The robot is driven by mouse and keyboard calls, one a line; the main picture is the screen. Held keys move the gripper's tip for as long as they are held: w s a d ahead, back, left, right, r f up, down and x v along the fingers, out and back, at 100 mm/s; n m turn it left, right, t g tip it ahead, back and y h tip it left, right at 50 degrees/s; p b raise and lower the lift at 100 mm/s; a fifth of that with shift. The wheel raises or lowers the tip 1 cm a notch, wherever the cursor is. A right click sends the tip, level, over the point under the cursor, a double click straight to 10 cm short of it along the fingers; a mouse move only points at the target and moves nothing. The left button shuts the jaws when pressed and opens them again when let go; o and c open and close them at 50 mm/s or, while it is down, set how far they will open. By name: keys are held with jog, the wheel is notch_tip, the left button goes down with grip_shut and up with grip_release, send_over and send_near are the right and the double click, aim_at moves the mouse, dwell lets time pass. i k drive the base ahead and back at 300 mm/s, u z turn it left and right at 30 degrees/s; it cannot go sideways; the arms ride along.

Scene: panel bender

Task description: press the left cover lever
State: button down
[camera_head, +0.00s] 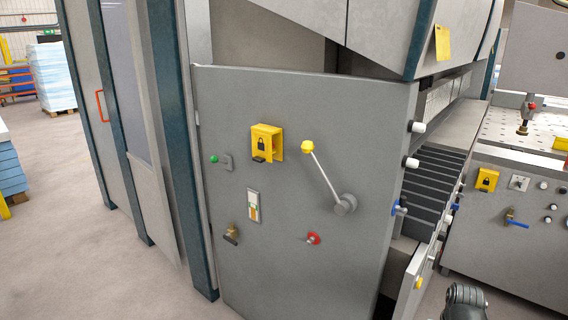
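A grey cover panel (285,110) faces me on the machine's side. A lever with a yellow ball knob (307,146) is on its right half. Its thin metal rod slopes down right to a round grey hub (345,204). A short lever with a green knob (214,159) is at the panel's left. No readable label shows which one is the left cover lever. A dark part of my arm (466,300) shows at the bottom edge, well below and right of both levers. My gripper's fingers are not visible.
The panel also carries a yellow lock box (266,142), a red knob (313,238) and a brass valve (231,233). White knobs (411,162) stick out at its right edge. A perforated table (520,128) stands right. The floor (100,255) is clear at left.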

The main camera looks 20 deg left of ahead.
aim_at(342, 207)
jog(key=u, duration=3.3)
jog(key=k, duration=1.1)
jog(key=z, duration=0.75)
jog(key=i, duration=1)
jog(key=u, duration=0.05)
